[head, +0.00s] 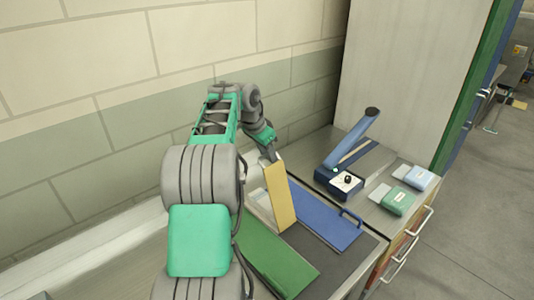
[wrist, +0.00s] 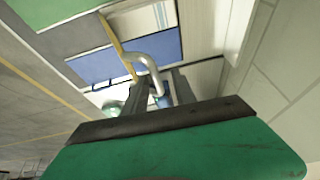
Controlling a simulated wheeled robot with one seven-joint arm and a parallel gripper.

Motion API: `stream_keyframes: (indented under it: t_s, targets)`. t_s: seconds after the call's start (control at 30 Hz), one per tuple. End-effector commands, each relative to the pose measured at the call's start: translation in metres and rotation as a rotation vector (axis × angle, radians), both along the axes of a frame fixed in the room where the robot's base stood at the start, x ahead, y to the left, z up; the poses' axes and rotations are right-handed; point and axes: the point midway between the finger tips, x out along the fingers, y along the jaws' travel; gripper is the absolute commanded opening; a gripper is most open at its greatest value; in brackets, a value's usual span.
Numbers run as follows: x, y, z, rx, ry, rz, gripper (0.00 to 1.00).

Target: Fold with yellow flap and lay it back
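The yellow flap (head: 279,196) of the folding board stands raised on edge, leaning slightly, between the flat green flap (head: 272,257) and the flat blue flap (head: 318,222). My gripper (head: 270,158) is at its top edge. In the wrist view the yellow flap shows edge-on as a thin strip (wrist: 115,35), with a pale curved handle (wrist: 147,59) running between the fingers of my gripper (wrist: 160,84). The fingers appear closed around this handle. A whitish surface (head: 257,200) shows left of the flap; I cannot tell what it is.
A device with a raised blue lever (head: 355,138) stands on the bench behind the blue flap. A green packet (head: 398,201) and a light blue packet (head: 417,178) lie right of it. A wall runs close along the left. The blue flap's handle (head: 351,217) sticks out right.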

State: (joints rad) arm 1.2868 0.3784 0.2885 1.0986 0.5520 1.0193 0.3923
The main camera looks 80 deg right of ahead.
Motion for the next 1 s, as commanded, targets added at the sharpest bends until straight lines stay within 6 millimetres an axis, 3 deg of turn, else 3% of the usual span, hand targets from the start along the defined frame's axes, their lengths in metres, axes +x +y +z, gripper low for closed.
stream_keyframes:
  t_s: [0.27,0.67,1.0]
  targets:
    - [0.002,0.002,0.003,-0.002,0.0,0.003,0.33]
    - [0.015,0.025,0.068,-0.002,0.0,0.003,0.33]
    - [0.016,0.028,0.072,0.001,0.0,0.003,0.33]
